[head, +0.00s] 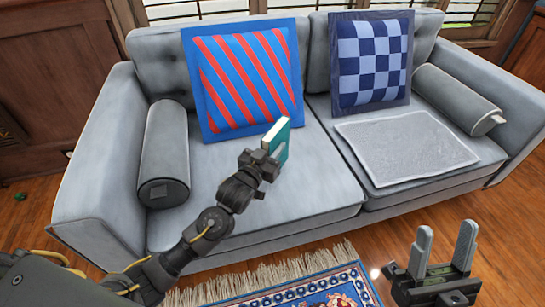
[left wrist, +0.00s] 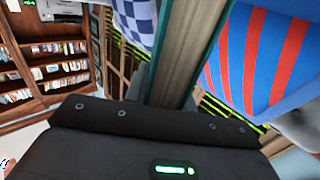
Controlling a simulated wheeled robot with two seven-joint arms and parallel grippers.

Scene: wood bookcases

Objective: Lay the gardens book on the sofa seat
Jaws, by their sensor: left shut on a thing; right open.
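The book (head: 275,137), with a teal cover and pale page edges, is held upright in my left gripper (head: 265,160). My left gripper is shut on it, above the left seat cushion of the grey sofa (head: 310,185). The book's title cannot be read. In the left wrist view the book (left wrist: 188,50) rises edge-on from the gripper. My right gripper (head: 447,250) is open and empty, in front of the sofa at the lower right.
A striped red and blue pillow (head: 245,80) and a checked blue pillow (head: 371,60) lean on the backrest. Grey bolsters (head: 163,155) (head: 455,98) lie by the arms. A grey folded cloth (head: 407,150) covers part of the right seat. A patterned rug (head: 320,290) lies in front.

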